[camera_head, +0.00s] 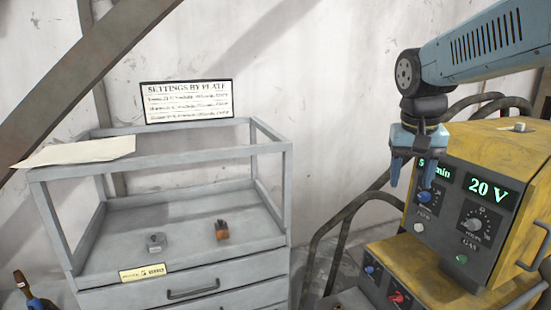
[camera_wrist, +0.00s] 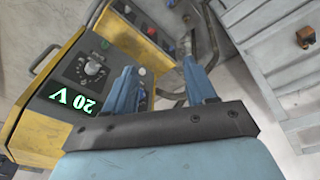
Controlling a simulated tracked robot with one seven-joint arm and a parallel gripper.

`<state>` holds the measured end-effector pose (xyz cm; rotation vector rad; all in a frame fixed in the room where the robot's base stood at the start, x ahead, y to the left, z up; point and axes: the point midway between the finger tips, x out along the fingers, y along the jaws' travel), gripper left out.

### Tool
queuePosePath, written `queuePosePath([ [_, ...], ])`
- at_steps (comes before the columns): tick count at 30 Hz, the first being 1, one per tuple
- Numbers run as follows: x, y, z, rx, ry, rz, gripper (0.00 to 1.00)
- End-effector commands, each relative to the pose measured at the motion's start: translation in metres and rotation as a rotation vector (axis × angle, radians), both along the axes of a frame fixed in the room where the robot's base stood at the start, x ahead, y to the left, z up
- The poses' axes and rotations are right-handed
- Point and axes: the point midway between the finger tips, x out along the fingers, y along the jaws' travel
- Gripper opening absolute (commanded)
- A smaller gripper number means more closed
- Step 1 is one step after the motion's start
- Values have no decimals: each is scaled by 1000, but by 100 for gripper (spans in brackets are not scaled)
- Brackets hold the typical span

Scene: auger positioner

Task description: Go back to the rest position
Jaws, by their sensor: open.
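My gripper (camera_head: 408,172) hangs from my blue arm at the right of the head view, fingers pointing down. It is open and empty. In the head view its fingers are in front of the upper left of the yellow welding machine (camera_head: 520,162) and cover part of a green display. In the wrist view the two blue fingers (camera_wrist: 165,95) stand apart with nothing between them. The machine also shows at the left of the wrist view (camera_wrist: 35,131), its display reading 20 V. I cannot tell the exact gap between fingers and machine.
A grey cart (camera_head: 287,190) stands at the left, with a small grey part (camera_head: 156,243) and an orange-brown part (camera_head: 221,230) on its shelf. A settings sign (camera_head: 187,101) is behind it. Dark cables (camera_head: 325,230) loop between cart and machine. Open air lies above the cart.

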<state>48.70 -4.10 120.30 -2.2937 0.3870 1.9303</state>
Motion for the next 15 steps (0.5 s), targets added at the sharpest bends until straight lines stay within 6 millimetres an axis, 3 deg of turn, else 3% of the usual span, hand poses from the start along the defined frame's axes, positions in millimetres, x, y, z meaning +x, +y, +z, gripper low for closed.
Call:
queuePosePath([
  [9,-64,26,-13,38,-194,178,56],
  [15,-88,37,-23,35,-285,254,56],
])
